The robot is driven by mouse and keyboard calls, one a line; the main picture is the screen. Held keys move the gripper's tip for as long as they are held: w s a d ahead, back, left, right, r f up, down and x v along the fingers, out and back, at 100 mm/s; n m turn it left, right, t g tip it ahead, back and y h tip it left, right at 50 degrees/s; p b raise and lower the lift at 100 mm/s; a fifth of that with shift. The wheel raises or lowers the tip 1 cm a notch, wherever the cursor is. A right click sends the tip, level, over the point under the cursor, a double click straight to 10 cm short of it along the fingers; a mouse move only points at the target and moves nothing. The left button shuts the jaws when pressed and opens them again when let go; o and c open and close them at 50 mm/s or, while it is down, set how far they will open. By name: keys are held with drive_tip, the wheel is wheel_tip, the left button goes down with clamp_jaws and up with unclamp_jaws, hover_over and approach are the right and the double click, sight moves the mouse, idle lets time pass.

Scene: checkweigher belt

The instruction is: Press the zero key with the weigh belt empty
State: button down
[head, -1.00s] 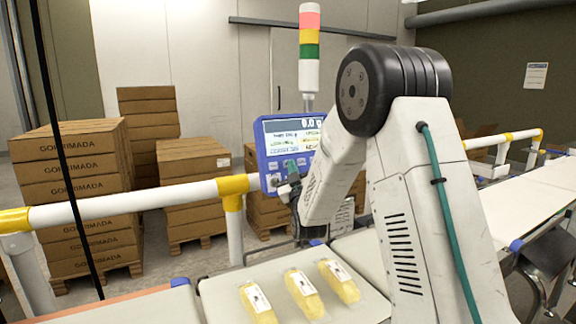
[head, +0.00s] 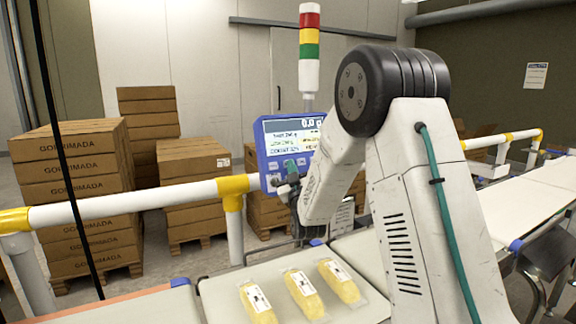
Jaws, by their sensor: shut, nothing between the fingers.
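The blue control panel (head: 262,143) stands behind the belts. Its screen (head: 291,139) reads about 0.0 with several text lines, too small to read surely. Keys (head: 273,166) sit below the screen; the labels are not legible. My gripper (head: 288,182) is shut and empty at the panel's lower edge, in front of the keys and hiding some. I cannot tell whether it touches a key. Three yellow packs with white labels, the middle one (head: 303,296), lie on the near belt (head: 218,290). The adjoining grey belt (head: 357,247) is partly hidden by my arm; its visible part is bare.
A signal tower (head: 309,50) with red, yellow and green segments rises behind the panel. A white and yellow guard rail (head: 140,200) runs behind the belts. Stacked cartons (head: 75,190) stand beyond it. The long belt at right (head: 530,185) looks bare.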

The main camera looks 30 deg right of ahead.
drive_tip(key=shift+s+r, duration=0.2)
drive_tip(key=shift+s, duration=0.4)
drive_tip(key=shift+s, duration=0.1)
drive_tip(key=s, duration=0.2)
drive_tip(key=s+r, duration=0.1)
drive_tip(key=s, duration=0.1)
drive_tip(key=shift+s+r, duration=0.15)
drive_tip(key=shift+s, duration=0.15)
idle(0.5)
